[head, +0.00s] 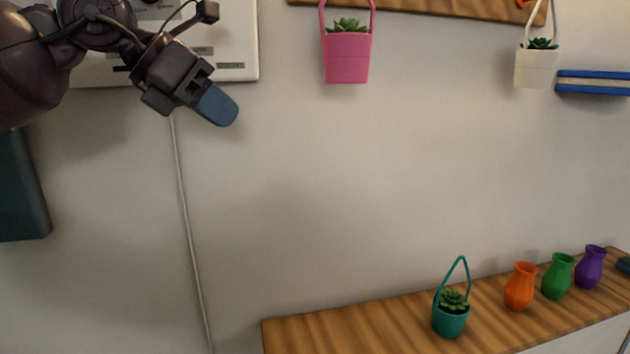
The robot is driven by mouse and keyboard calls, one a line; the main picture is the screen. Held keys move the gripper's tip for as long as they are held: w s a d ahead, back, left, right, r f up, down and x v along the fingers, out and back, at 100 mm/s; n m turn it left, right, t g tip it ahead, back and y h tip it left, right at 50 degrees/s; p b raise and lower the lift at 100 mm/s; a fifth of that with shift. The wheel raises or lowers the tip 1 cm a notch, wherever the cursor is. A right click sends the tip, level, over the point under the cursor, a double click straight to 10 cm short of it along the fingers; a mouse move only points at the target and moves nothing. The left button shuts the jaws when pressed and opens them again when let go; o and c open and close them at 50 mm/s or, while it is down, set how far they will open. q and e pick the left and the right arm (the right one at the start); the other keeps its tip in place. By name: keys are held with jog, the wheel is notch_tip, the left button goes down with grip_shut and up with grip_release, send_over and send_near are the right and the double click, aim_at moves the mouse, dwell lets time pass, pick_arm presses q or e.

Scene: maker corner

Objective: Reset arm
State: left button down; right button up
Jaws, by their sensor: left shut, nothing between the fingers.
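My left arm comes in from the upper left. My left gripper (214,104) has dark jaws with blue fingertips held together, and nothing shows between them. It is raised in front of the wall, overlapping the lower right part of a white panel (238,45) with small dark labels. I cannot tell whether it touches the panel. My right arm and right gripper are not in view.
A wooden shelf (330,335) at lower right holds a teal basket planter (450,322) and orange (519,288), green (558,277) and purple (590,268) vases. Pink (347,58) and white (535,68) planters hang above. A cable (187,220) runs down the wall. The middle is clear.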

pick_arm(q)
jog(key=s+d+f+n+g+h, duration=0.25)
jog(key=d+f+n+h, duration=0.25)
jog(key=d+f+h, duration=0.5)
jog(key=w+a+f+n+t+y, duration=0.1)
jog(key=a+f+n+t+y, duration=0.7)
jog(key=n, duration=0.7)
jog(key=a+f+n+t+y, duration=0.6)
jog(key=a+f+n+t, duration=0.3)
jog(key=n, duration=0.6)
jog(key=s+a+f+n+g+y, duration=0.3)
jog(key=s+f+n, duration=0.1)
jog(key=f, duration=0.2)
jog(key=s+a+f+n+g+y, duration=0.2)
jog(key=s+f+n+y, duration=0.1)
jog(key=f, duration=0.4)
jog(key=s+a+f+n+g, duration=0.2)
jog(key=s+f+g, duration=0.4)
jog(key=s, duration=0.4)
jog(key=s+a+f+n+g, duration=0.1)
jog(key=s+f+n+g, duration=0.25)
jog(key=s+f, duration=0.5)
jog(key=w+f+m+t+h, duration=0.1)
jog(key=w+f+t, duration=0.4)
jog(key=f+t, duration=0.2)
jog(key=shift+w+f+m, duration=0.25)
jog(key=shift+f+m, duration=0.1)
jog(key=shift+f, duration=0.4)
